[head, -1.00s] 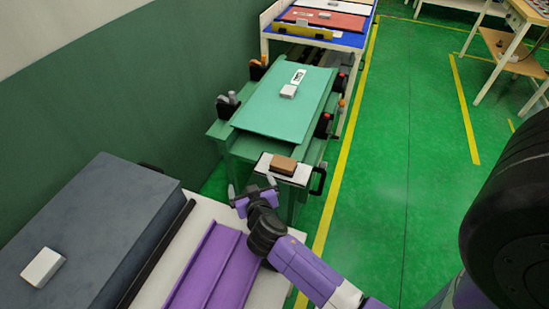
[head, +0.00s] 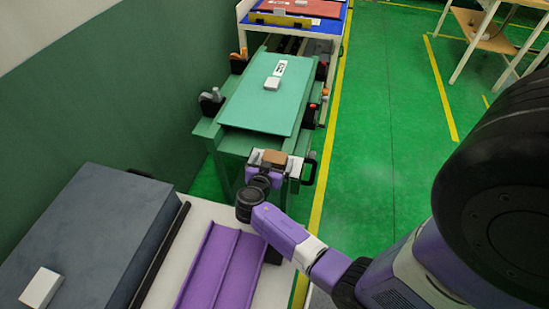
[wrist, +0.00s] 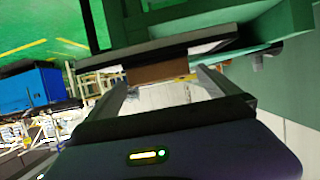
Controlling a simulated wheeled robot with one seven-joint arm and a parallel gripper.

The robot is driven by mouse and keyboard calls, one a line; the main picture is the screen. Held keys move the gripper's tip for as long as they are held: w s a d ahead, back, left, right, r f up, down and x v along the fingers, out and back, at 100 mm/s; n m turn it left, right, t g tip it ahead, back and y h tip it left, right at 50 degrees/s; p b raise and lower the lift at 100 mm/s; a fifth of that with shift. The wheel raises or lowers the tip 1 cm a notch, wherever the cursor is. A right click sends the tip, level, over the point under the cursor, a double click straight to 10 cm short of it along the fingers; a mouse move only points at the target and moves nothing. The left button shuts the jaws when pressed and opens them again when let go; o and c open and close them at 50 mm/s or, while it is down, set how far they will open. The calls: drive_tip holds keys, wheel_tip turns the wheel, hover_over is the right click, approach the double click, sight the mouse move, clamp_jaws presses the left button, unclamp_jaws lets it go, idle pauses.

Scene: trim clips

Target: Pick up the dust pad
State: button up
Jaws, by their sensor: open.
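A brown block (head: 274,157), which looks like the dust pad, lies on a small white-topped shelf (head: 303,163) at the near end of the green bench. My gripper (head: 272,165) is open at the shelf's near side, directly in front of the block and partly hiding it. In the wrist view the block (wrist: 160,73) shows beyond and between the tips of my open gripper (wrist: 162,84), under the dark shelf edge. The fingers are not closed on it. I cannot tell whether they touch it.
The green bench (head: 232,150) carries a teal panel (head: 255,105) with a white block (head: 272,83) and clips along its sides. A black handle (head: 311,168) sticks out right of the shelf. Nearer are a purple tray (head: 222,265) and a grey slab (head: 90,235).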

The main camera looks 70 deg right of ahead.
sight(275, 156)
drive_tip(key=shift+x, duration=1.4)
drive_tip(key=shift+c, duration=0.2)
drive_tip(key=c, duration=1.3)
drive_tip(key=shift+r, duration=0.1)
wheel_tip(275, 156, up, 20)
drive_tip(key=shift+f, duration=0.1)
